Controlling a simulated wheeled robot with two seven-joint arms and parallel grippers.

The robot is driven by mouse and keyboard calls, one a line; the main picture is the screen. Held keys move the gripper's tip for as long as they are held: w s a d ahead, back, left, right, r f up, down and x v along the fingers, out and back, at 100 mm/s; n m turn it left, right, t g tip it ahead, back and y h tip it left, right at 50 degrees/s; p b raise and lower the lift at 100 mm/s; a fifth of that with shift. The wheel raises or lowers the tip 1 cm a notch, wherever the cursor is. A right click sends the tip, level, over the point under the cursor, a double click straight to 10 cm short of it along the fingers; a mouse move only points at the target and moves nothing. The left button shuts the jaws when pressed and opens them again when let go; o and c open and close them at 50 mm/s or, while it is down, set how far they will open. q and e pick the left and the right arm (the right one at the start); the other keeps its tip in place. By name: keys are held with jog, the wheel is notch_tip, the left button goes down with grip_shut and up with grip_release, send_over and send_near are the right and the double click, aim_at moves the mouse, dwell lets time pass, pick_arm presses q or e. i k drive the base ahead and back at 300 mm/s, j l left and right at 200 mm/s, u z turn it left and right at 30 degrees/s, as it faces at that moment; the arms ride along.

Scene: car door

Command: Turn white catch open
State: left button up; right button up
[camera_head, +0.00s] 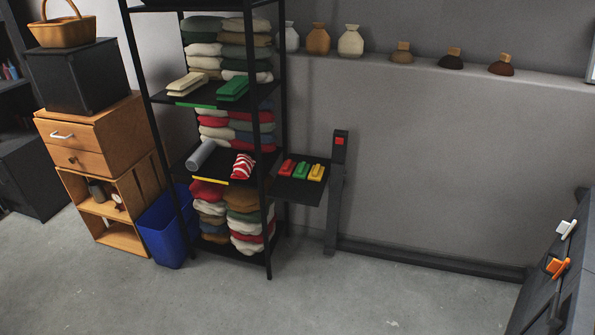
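A white catch (567,229) sits near the top of a dark panel (541,300) at the far right edge. An orange catch (557,267) sits just below it on the same panel. The white catch is small in the view, and I cannot tell how far it is turned. The panel is cut off by the right and bottom edges. Neither of my grippers is in view.
A black shelf rack (267,200) with folded cloth stands left of centre. Beside it are a blue bin (163,230) and a wooden cabinet (117,130) with a white drawer handle. A dark post (335,200) and low rail (430,258) line the wall. The grey floor (330,295) is clear.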

aim_at(564, 228)
jog(key=i+j, duration=0.3)
jog(key=j, duration=0.2)
jog(key=i+j, duration=0.3)
jog(key=j, duration=0.15)
jog(key=z, duration=2)
jog(key=i+j+z, duration=0.15)
jog(key=z, duration=0.5)
